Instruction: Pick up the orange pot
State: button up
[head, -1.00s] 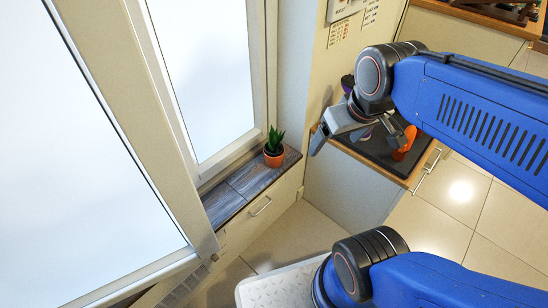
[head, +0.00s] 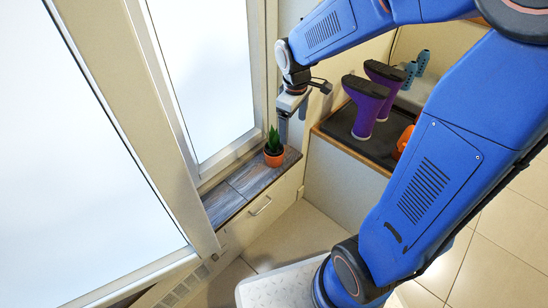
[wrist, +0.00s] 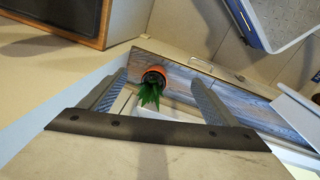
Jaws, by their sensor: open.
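The orange pot (head: 273,157) holds a spiky green plant (head: 274,140) and stands upright on the grey wood ledge (head: 250,181) by the window. My gripper (head: 292,118) is just above and slightly right of the plant in the head view, pointing down; its fingers partly overlap each other there. In the wrist view my gripper (wrist: 160,90) is open, with its two fingers wide apart. The orange pot (wrist: 153,75) and its leaves show between the fingers, nearer the left one. Nothing is held.
Purple boots (head: 368,105) and an orange item (head: 404,140) stand on a dark-topped cabinet (head: 345,147) to the right. The window frame (head: 190,150) rises close on the left, and a wall is behind the ledge.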

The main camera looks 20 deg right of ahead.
aim_at(272, 162)
jog(key=w+a+f+n, duration=0.1)
jog(key=w+f, duration=0.1)
jog(key=f, duration=0.2)
jog(key=w+a+f+n+g, duration=0.1)
jog(key=w+f+n, duration=0.1)
jog(key=f, duration=0.3)
jog(key=w+a+f+n, duration=0.1)
jog(key=w+f, duration=0.3)
jog(key=f, duration=0.1)
jog(key=shift+w+a+n+g+h, duration=0.25)
jog(key=shift+a+n+g+h, duration=0.05)
jog(key=shift+g, duration=0.1)
jog(key=shift+w+a+f, duration=0.1)
jog(key=shift+f, duration=1.85)
jog(key=shift+w+f, duration=0.1)
jog(key=shift+f, duration=1.8)
jog(key=shift+c, duration=0.4)
jog(key=c, duration=1.1)
jog(key=shift+r, duration=0.2)
